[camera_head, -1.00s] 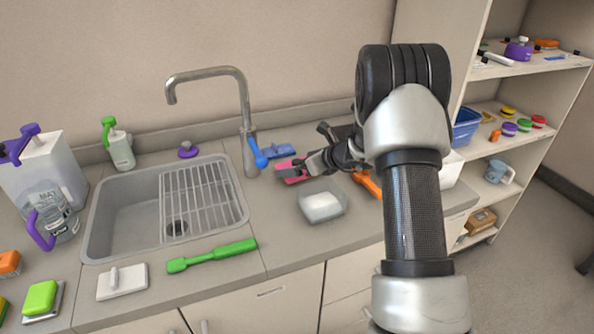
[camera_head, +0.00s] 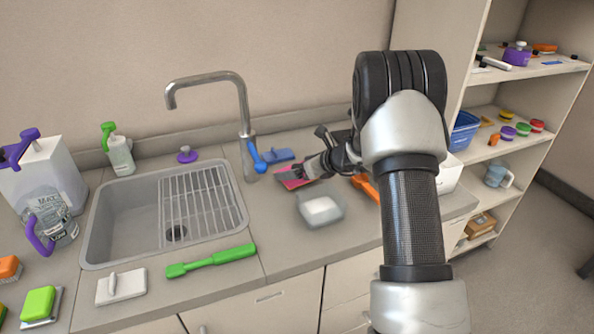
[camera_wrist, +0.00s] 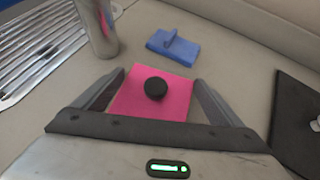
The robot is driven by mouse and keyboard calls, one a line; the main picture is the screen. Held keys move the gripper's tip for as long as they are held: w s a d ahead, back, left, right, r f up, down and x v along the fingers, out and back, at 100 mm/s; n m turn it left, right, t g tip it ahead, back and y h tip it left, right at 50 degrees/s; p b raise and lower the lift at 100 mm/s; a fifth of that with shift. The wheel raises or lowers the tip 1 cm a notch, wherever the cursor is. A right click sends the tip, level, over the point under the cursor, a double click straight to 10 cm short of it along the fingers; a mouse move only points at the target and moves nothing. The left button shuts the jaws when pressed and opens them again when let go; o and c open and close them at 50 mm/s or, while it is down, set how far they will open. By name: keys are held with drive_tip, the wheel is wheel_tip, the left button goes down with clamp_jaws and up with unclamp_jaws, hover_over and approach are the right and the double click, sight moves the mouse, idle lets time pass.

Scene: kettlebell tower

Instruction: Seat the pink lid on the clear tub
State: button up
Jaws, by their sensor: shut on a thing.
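The pink lid (camera_wrist: 172,96) is a flat square with a round black knob. In the wrist view it lies between the two fingers of my gripper (camera_wrist: 156,92), which is shut on it. In the head view the lid (camera_head: 292,183) shows beside my gripper (camera_head: 309,172), just behind the clear tub, partly hidden by the fingers. The clear tub (camera_head: 321,211) stands on the counter with white contents inside. The lid is apart from the tub's top. I cannot tell its exact height above the counter.
A blue item (camera_head: 278,155) lies behind the lid, and the tap (camera_head: 246,120) stands to the left. An orange item (camera_head: 365,186) lies right of the tub. The sink (camera_head: 130,215) and a green tool (camera_head: 212,260) are left. Bare counter lies in front of the tub.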

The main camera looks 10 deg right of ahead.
wheel_tip(320, 180, up, 8)
drive_tip(key=shift+r+p, duration=0.1)
drive_tip(key=shift+p, duration=0.65)
drive_tip(key=shift+c, duration=1.1)
drive_tip(key=shift+s+d+r, duration=0.2)
drive_tip(key=shift+s+r, duration=0.15)
drive_tip(key=shift+r, duration=0.2)
drive_tip(key=shift+s+d+r, duration=0.2)
drive_tip(key=shift+s+r, duration=0.1)
drive_tip(key=shift+r, duration=0.25)
drive_tip(key=s+d+r+m+p, duration=0.1)
drive_tip(key=s+r, duration=0.1)
drive_tip(key=s, duration=0.5)
drive_tip(key=s+d+r+p, duration=0.1)
drive_tip(key=s+r, duration=0.1)
drive_tip(key=s, duration=0.6)
drive_tip(key=shift+s+d+r+m+t+h, duration=0.15)
drive_tip(key=shift+d+r+m+t+h, duration=0.15)
drive_tip(key=shift+d+r+m+t, duration=0.1)
wheel_tip(320, 180, down, 8)
drive_tip(key=b, duration=0.8)
drive_tip(key=shift+f+b, duration=0.55)
drive_tip(key=shift+b, duration=0.05)
